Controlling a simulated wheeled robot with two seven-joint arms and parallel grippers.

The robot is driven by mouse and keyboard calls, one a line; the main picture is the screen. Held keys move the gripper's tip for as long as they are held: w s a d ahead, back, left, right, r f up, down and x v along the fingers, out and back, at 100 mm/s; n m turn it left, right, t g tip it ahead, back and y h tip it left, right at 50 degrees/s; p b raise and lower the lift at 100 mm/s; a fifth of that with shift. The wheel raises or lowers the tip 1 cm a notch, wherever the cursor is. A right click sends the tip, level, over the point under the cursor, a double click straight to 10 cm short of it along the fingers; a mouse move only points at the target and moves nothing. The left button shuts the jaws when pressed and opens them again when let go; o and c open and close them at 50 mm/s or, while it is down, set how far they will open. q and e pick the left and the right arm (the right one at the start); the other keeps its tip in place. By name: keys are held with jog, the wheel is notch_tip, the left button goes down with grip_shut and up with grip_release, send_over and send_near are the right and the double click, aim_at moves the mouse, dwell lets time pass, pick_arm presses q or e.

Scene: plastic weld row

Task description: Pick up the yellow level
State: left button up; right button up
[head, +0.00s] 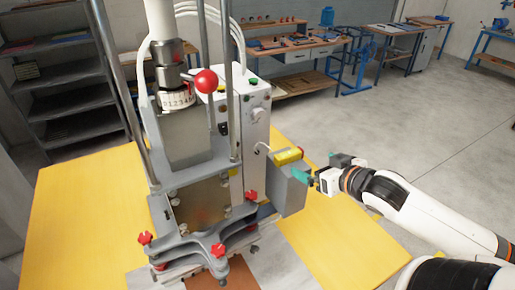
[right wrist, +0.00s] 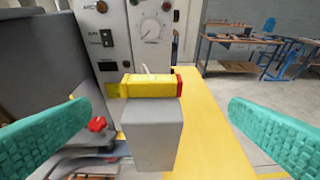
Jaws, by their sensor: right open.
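The yellow level (head: 287,156) lies on top of a grey box (head: 287,190) at the right side of the machine. It has a red end, which shows clearly in the right wrist view, where the level (right wrist: 150,88) lies crosswise on the box. My right gripper (head: 316,167) is open, with teal fingers, just to the right of the level in the head view. In the right wrist view the level lies ahead, between the two spread fingers, and nothing is held. My left gripper is not in view.
The grey press machine (head: 188,140) with red knobs stands left of the level, its control cabinet (head: 255,115) close behind. A yellow table (head: 335,235) lies below. Workbenches (head: 290,50) and shelves (head: 65,75) stand at the back. The floor at right is open.

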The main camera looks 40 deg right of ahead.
aim_at(291, 154)
jog(key=x, duration=0.6)
jog(key=shift+w+a+r, duration=0.3)
jog(key=shift+w+a, duration=0.05)
jog(key=shift+a, duration=0.05)
jog(key=shift+w+f+p, duration=0.1)
jog(key=shift+w+p, duration=0.55)
jog(key=shift+w, duration=0.05)
jog(key=shift+p+x, duration=0.4)
jog(key=shift+x, duration=1.5)
jog(key=shift+s+a+f, duration=0.1)
jog(key=shift+f, duration=0.05)
